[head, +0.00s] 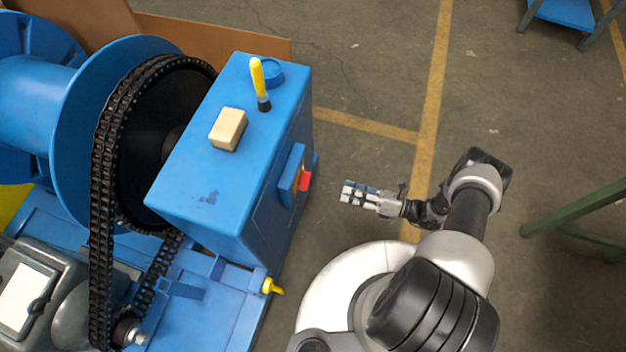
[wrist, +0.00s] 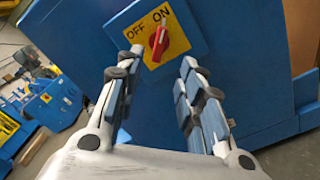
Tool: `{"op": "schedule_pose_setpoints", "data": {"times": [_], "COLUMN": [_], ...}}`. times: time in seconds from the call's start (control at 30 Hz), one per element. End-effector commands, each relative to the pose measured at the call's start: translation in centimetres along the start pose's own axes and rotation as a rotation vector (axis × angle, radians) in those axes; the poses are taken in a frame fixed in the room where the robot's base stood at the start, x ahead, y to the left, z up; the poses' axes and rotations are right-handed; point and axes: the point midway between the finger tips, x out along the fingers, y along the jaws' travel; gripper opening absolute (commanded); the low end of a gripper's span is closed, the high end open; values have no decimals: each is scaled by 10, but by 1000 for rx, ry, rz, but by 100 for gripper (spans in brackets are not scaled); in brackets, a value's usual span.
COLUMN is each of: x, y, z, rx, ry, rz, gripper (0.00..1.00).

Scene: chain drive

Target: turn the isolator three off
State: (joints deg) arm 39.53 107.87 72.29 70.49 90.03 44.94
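The isolator is a red rotary knob (wrist: 158,42) on a yellow plate (wrist: 176,43) marked OFF and ON, mounted on a blue box. In the wrist view its white mark points up toward the ON label. In the head view the red knob (head: 305,181) shows edge-on at the right side of the blue cabinet. My gripper (head: 358,193) is to the right of the knob, apart from it, pointing at the cabinet. In the wrist view my gripper (wrist: 154,72) is open, with nothing between the fingers and the knob just beyond the tips.
A black chain (head: 103,190) and a blue drum (head: 40,100) stand left. A green frame (head: 575,208) is at the right. Floor between is clear.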

Motion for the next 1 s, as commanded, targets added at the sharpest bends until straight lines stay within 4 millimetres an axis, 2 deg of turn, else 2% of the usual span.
{"op": "schedule_pose_setpoints", "data": {"times": [0.03,0.3,0.5,0.7,1.0], "x": [13,72,108,125,128], "y": [1,1,0,0,0], "z": [-1,-2,-2,-1,0], "rx": [1,0,-1,-1,-2], "ry": [5,6,5,3,1], "rz": [4,4,3,1,0], "gripper": [35,35,35,35,35]}}
